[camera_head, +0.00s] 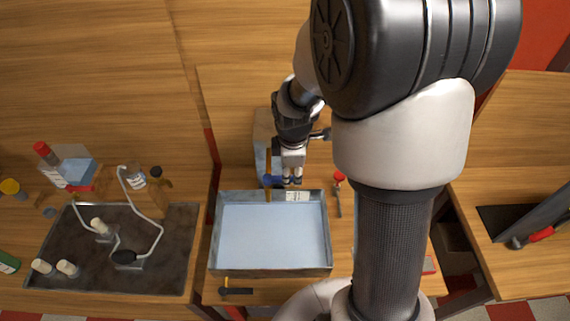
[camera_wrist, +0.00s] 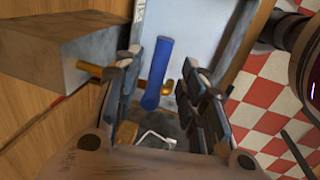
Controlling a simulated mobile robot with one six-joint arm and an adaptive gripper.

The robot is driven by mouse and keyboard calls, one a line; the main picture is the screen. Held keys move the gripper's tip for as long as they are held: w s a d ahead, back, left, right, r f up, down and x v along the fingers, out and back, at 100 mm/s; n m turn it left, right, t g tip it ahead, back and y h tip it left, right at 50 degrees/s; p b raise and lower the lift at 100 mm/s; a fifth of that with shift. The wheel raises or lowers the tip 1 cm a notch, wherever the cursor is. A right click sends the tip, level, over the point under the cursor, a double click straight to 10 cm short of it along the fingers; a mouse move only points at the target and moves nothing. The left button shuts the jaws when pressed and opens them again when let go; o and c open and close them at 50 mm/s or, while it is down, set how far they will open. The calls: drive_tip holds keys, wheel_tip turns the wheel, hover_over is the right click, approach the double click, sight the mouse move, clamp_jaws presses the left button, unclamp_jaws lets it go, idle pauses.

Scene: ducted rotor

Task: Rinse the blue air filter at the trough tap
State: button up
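The trough (camera_head: 212,240) is a shallow grey tray with a pale blue inside, in the middle of the head view. A grey block (camera_head: 262,135) stands behind it, and the brass tap (camera_head: 268,194) reaches from the block over the trough's back edge. I cannot clearly identify the blue air filter.
A light-blue block with red (camera_head: 80,172) lies on the left bench, near bottles. A dark panel (camera_head: 115,270) there carries white bent tubes. A red-ended tool (camera_head: 338,185) lies right of the tap, and a black-and-yellow tool (camera_head: 236,291) lies before the trough.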

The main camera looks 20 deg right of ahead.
sight(291, 178)
drive_tip(key=shift+w+d+f, duration=0.1)
drive_tip(key=shift+w+f, duration=0.05)
drive_tip(key=shift+f, duration=0.65)
drive_tip(key=shift+w+d+f, duration=0.1)
drive_tip(key=shift+w+f, duration=0.05)
drive_tip(key=shift+f, duration=0.65)
clamp_jaws()
